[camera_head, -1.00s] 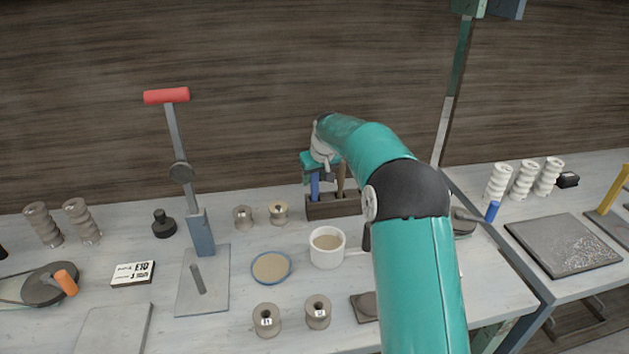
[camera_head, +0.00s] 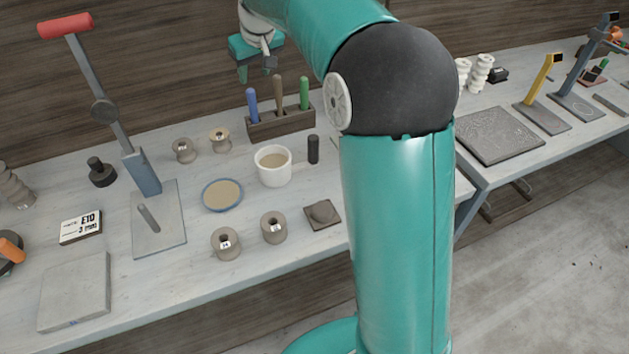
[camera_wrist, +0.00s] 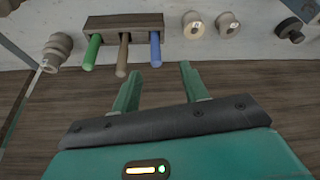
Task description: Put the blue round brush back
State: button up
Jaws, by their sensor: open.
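The blue round brush (camera_head: 252,105) stands handle-up in the left slot of a dark wooden rack (camera_head: 282,125) at the back of the table. A brown handle (camera_head: 279,93) and a green handle (camera_head: 304,93) stand beside it in the same rack. My gripper (camera_head: 256,73) is above the rack, apart from the handles. In the wrist view its fingers (camera_wrist: 158,82) are spread with nothing between them. The blue handle (camera_wrist: 155,50) lies just beyond the fingertips in that view, with the rack (camera_wrist: 125,20) behind it.
A white cup (camera_head: 273,166), a blue-rimmed dish (camera_head: 222,194) and a black cylinder (camera_head: 313,150) stand in front of the rack. Several spools are nearby. A red-handled lever tool (camera_head: 105,110) rises at the left. The dark wooden wall is close behind.

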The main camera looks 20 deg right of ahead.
jog(key=s+r, duration=0.4)
jog(key=s, duration=0.8)
jog(key=s+f+m, duration=0.1)
jog(key=s+f, duration=0.2)
jog(key=s, duration=1)
jog(key=s+f+m+t, duration=0.1)
jog(key=s+f, duration=0.3)
jog(key=s, duration=0.9)
jog(key=shift+m+h, duration=0.3)
jog(key=shift+h, duration=0.1)
